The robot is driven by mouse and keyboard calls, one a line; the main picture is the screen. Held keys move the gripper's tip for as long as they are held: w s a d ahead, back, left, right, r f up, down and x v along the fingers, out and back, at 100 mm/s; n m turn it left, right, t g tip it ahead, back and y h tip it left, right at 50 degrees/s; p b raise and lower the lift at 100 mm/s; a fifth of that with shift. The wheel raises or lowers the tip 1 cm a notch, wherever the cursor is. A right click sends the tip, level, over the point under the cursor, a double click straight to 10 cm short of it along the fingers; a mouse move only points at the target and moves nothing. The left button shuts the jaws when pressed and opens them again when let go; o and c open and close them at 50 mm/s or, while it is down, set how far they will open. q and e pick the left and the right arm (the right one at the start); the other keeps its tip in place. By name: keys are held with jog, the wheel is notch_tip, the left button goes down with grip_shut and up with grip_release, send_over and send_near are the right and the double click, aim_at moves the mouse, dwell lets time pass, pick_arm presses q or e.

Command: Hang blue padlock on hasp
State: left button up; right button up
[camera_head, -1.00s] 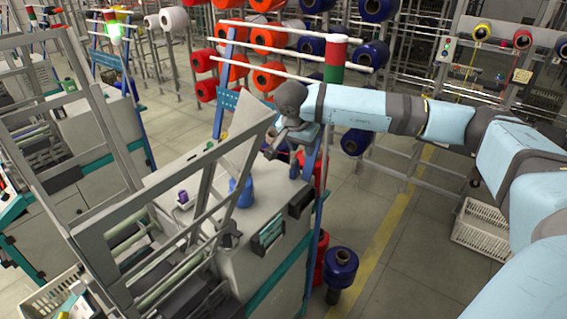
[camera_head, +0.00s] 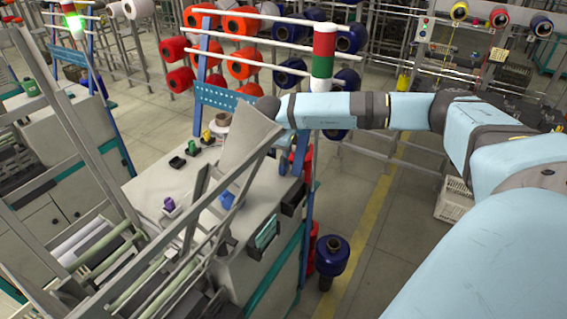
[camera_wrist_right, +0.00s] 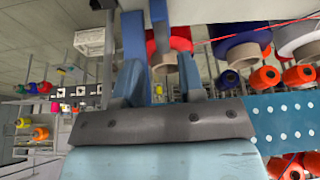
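A small blue object (camera_head: 227,199) sits on the grey machine top in the head view, partly hidden by a tilted panel and a rail. It may be the blue padlock, but I cannot make out a shackle. I cannot identify the hasp. My right gripper (camera_head: 269,107) is at the far end of the arm, above the back of the machine top, by the upper edge of the panel. Its fingers are mostly hidden, so their opening does not show. My left gripper is not in view.
The tilted grey panel (camera_head: 247,140) and metal rails stand over the machine top (camera_head: 150,187). A purple item (camera_head: 169,204) and small black, green and yellow items lie there. A blue perforated plate (camera_head: 228,98) and yarn racks stand behind.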

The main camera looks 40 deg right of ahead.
aim_at(284, 164)
jog(key=p+x, duration=0.1)
jog(key=x, duration=0.3)
jog(key=shift+w+d, duration=0.2)
jog(key=shift+w+d+f, duration=0.1)
jog(key=shift+f, duration=0.3)
jog(key=shift+c, duration=0.4)
grip_shut()
